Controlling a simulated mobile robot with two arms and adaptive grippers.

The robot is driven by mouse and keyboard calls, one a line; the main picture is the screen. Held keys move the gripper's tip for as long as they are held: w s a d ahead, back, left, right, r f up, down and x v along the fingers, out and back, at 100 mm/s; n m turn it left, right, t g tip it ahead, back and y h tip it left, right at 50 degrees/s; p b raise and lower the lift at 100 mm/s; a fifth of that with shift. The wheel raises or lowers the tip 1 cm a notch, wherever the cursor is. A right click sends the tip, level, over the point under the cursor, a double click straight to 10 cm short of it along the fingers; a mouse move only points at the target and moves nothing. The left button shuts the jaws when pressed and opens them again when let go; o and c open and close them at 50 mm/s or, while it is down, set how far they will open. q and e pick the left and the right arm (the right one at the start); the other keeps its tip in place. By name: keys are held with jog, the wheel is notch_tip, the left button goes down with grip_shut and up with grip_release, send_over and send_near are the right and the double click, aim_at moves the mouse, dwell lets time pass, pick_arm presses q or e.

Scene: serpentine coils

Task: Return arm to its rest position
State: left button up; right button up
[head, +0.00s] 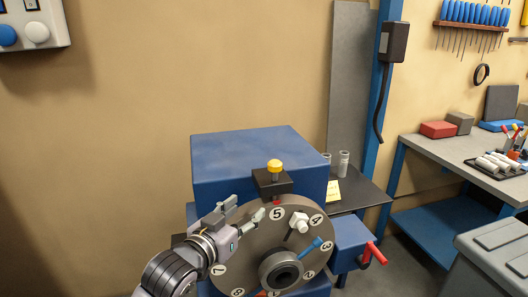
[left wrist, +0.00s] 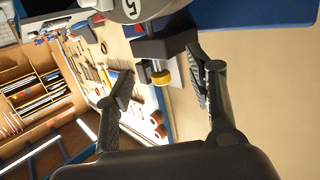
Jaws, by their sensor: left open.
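My left gripper (head: 247,207) is in front of the grey numbered disc (head: 310,254) of a blue machine (head: 258,160), at the disc's upper left. Its two fingers are spread and hold nothing. In the left wrist view the open left gripper (left wrist: 160,78) frames a yellow knob (left wrist: 160,79) beyond the fingertips; I cannot tell the exact gap. In the head view the yellow knob (head: 275,165) tops a black block above the disc, by the number 5. My left arm hides part of the disc's left side. My right gripper is out of view.
A blue box with a red handle (head: 374,254) juts from the machine's right side. A dark shelf (head: 362,192) with small cylinders stands behind. A workbench (head: 455,152) and grey bin (head: 497,245) are at the right.

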pick_arm(q)
jog(key=s+a+f+n+g+y, duration=0.1)
jog(key=s+a+f+g+y, duration=0.2)
jog(key=s+f, duration=0.55)
jog(key=s+a+f+n+g+y, duration=0.1)
jog(key=s+a+f+g, duration=0.4)
jog(key=f, duration=0.7)
jog(key=s+a+f+g+y, duration=0.1)
jog(key=s+a+f, duration=0.15)
jog(key=s, duration=0.35)
jog(key=s+a+f+g+y, duration=0.1)
jog(key=s+f, duration=0.2)
jog(key=s, duration=0.4)
jog(key=s+a+f+g+y, duration=0.1)
jog(key=s+a+f+g, duration=0.15)
jog(key=s, duration=0.35)
notch_tip(320, 180, down, 28)
jog(key=s+f, duration=0.1)
jog(key=s, duration=0.2)
jog(key=s+a+f+g, duration=0.1)
jog(key=s+a+f, duration=0.1)
jog(key=s+f, duration=1.2)
jog(key=shift+s+a+g, duration=0.3)
jog(key=shift+s+g, duration=0.05)
jog(key=shift+s, duration=0.45)
